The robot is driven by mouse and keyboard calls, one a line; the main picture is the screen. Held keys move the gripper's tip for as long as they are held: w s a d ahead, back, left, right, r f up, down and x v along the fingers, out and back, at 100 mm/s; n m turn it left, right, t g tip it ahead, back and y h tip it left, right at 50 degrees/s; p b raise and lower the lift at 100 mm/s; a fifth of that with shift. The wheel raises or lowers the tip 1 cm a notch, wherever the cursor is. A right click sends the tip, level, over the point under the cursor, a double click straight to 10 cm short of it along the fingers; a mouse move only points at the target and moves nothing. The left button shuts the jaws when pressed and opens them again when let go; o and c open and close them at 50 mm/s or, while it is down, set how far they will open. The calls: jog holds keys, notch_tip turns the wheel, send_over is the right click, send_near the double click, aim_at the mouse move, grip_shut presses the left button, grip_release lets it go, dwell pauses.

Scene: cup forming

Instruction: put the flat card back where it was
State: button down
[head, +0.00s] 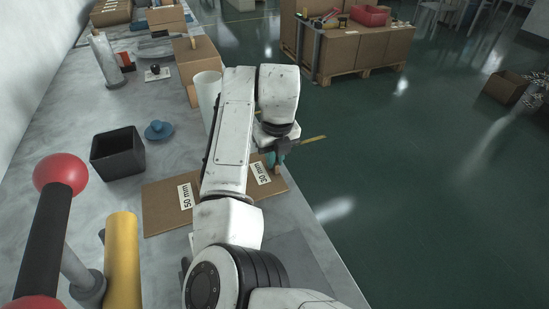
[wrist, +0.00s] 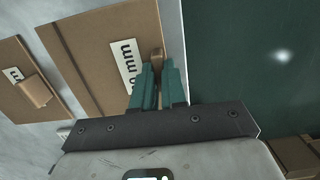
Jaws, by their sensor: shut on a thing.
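My gripper (head: 277,161) is at the table's right edge in the head view, pointing down. In the wrist view its teal fingers (wrist: 158,85) are shut on the small brown grip block (wrist: 156,58) of a flat brown card (wrist: 95,50). This card has a white label ending in "mm"; the fingers hide part of it. In the head view a card labelled "30 mm" (head: 276,187) shows beside my arm, partly covered. Left of it lies a card labelled "50 mm" (head: 163,203); I cannot tell whether the held card touches the table.
A black open bin (head: 118,154), a blue lidded object (head: 158,130) and a white cylinder (head: 206,95) stand on the grey table. A yellow cylinder (head: 122,262) and a red-knobbed lever (head: 60,172) are at front left. Open green floor lies right of the table edge.

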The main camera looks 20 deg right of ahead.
jog(key=shift+f, duration=0.15)
jog(key=c, duration=1.2)
grip_release()
jog(key=r, duration=0.4)
jog(key=s+r, duration=0.1)
jog(key=r, duration=0.7)
jog(key=shift+s+r+p, duration=0.1)
jog(key=shift+s+p, duration=0.15)
jog(key=shift+p, duration=0.15)
